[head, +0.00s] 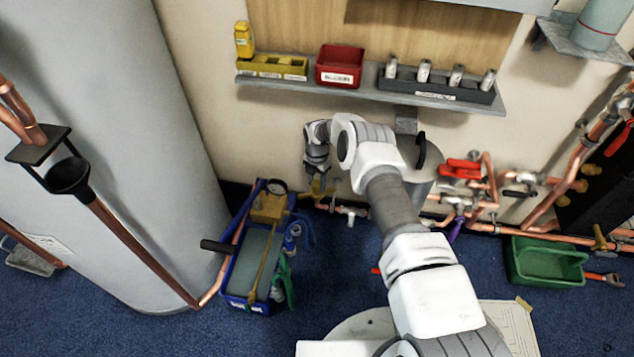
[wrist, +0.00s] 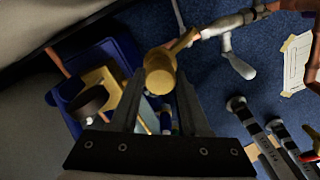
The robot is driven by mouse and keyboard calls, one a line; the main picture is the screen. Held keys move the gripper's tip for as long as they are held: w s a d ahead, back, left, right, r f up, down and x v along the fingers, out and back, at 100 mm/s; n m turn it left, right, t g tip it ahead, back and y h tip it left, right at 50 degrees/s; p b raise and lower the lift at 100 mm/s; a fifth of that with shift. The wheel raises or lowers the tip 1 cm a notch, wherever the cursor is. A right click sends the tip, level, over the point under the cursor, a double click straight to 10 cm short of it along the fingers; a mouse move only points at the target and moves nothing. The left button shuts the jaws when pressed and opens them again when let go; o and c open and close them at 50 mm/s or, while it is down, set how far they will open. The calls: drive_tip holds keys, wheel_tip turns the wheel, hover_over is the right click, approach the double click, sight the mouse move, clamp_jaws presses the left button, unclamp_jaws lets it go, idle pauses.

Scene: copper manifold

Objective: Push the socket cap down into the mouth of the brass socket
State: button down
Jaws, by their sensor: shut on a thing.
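My gripper (head: 316,168) points down near the wall, just above the brass socket (head: 318,190) on the low pipe run. In the wrist view, the two dark fingers of my gripper (wrist: 160,82) are shut on a round brass-coloured piece, which I take for the socket cap (wrist: 160,81). The brass socket (wrist: 185,42) shows behind it, with an arm running up and right toward the copper pipe. The cap overlaps the socket's mouth in this view and hides it. I cannot tell whether the cap touches the socket or how deep it sits.
A blue tool caddy (head: 232,299) with a gauge stands on the carpet left of my gripper. A shelf (head: 300,85) with bins is on the wall above. A white-handled valve (head: 350,212) and a grey cylinder (head: 425,178) are to the right. A green bin (head: 545,263) is farther right.

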drive_tip(key=shift+f, duration=0.75)
idle(0.3)
drive_tip(key=shift+c, duration=1.5)
unclamp_jaws()
wheel_tip(320, 180, up, 8)
drive_tip(key=p, duration=0.3)
drive_tip(key=shift+f, duration=0.2)
